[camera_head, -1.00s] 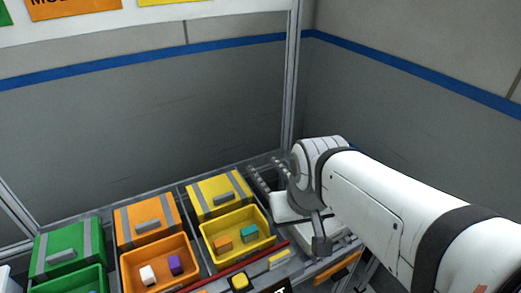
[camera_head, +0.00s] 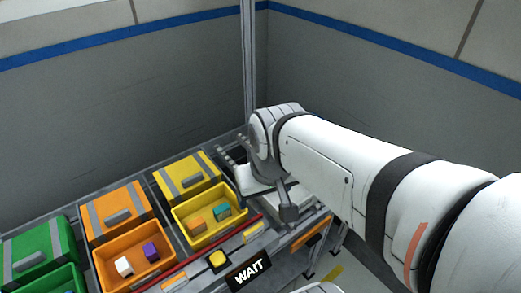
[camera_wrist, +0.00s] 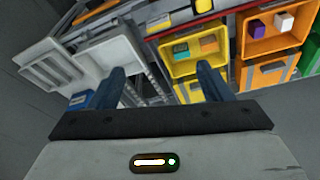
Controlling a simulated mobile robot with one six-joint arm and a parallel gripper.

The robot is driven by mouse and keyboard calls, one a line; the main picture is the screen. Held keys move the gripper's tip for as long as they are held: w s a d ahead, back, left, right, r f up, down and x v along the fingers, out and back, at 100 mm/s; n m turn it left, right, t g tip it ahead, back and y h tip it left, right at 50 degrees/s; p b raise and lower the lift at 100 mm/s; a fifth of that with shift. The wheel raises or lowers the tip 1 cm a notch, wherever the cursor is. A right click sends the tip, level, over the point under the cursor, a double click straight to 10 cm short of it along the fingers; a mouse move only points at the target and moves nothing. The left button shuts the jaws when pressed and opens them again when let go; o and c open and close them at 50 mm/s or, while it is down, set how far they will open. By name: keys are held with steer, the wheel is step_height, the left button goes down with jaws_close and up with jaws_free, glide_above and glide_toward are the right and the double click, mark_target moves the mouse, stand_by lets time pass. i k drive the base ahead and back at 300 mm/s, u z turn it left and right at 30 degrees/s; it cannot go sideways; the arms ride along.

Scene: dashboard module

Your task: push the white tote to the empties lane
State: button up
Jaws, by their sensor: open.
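The white tote (camera_wrist: 112,52) shows in the wrist view as a pale, shallow box beside the yellow bin. In the head view a pale part of it (camera_head: 293,195) shows under my wrist, and the rest is hidden by my arm. My gripper (camera_wrist: 160,80) is open and empty, with its two dark blue fingers spread. The left finger overlaps the tote's edge in the wrist view; I cannot tell if it touches. A lane with rollers (camera_wrist: 158,90) lies beside the tote; its label is not readable.
A yellow bin (camera_head: 240,207) and an orange bin (camera_head: 166,262), each holding small blocks, stand left of my arm. A pale slotted panel (camera_wrist: 45,72) lies beside the tote. A WAIT sign (camera_head: 249,272) and yellow button (camera_head: 218,260) are at the front edge.

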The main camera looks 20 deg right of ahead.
mark_target(300, 195)
steer(key=u, duration=0.65)
steer(key=k, duration=1.1)
steer(key=z, duration=1.25)
steer(key=i, duration=1)
